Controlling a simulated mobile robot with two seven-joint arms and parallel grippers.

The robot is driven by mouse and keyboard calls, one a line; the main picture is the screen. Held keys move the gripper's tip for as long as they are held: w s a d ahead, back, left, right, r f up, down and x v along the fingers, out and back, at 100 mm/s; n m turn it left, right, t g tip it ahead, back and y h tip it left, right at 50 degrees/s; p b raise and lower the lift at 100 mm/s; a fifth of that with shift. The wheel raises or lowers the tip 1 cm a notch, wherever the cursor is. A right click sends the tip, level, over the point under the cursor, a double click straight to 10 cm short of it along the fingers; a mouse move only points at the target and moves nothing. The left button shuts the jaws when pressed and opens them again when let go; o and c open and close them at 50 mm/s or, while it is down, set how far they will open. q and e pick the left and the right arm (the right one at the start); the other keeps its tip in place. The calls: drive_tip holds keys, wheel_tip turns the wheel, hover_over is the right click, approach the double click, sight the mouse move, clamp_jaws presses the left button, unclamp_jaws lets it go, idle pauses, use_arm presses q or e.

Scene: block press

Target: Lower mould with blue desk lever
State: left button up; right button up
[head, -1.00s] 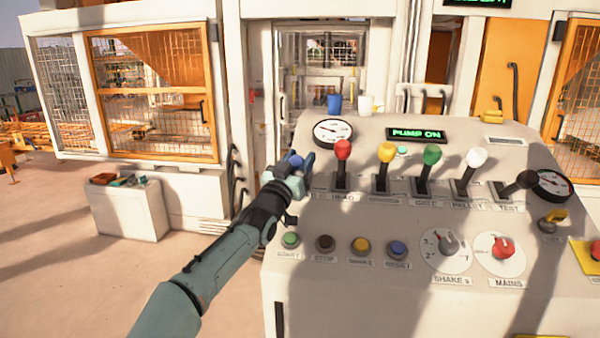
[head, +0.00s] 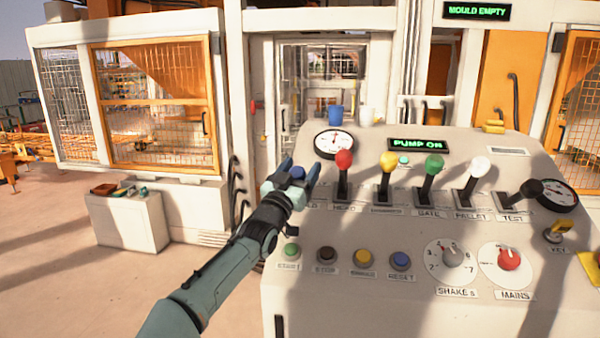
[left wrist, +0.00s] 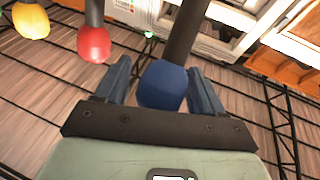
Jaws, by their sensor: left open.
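The blue desk lever's knob (head: 297,173) stands at the left end of the lever row on the desk. In the left wrist view the blue knob (left wrist: 163,85) sits between my two fingers, with its dark shaft rising behind it. My left gripper (head: 303,170) is open around the knob, with a finger on each side; gaps show on both sides. The lower shaft of the blue lever is hidden by my gripper in the head view. The mould itself cannot be made out behind the mesh (head: 320,65). My right gripper is out of view.
The red lever (head: 344,160) is close on the right of my gripper, then yellow (head: 388,163), green (head: 433,166), white (head: 479,169) and black levers. Push buttons and dials lie in front. Displays read "PUMP ON" and "MOULD EMPTY".

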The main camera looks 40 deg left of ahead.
use_arm(q)
wheel_tip(320, 180, up, 10)
drive_tip(key=p, duration=0.5)
drive_tip(key=shift+r, duration=0.15)
wheel_tip(320, 180, up, 9)
drive_tip(key=p, duration=0.6)
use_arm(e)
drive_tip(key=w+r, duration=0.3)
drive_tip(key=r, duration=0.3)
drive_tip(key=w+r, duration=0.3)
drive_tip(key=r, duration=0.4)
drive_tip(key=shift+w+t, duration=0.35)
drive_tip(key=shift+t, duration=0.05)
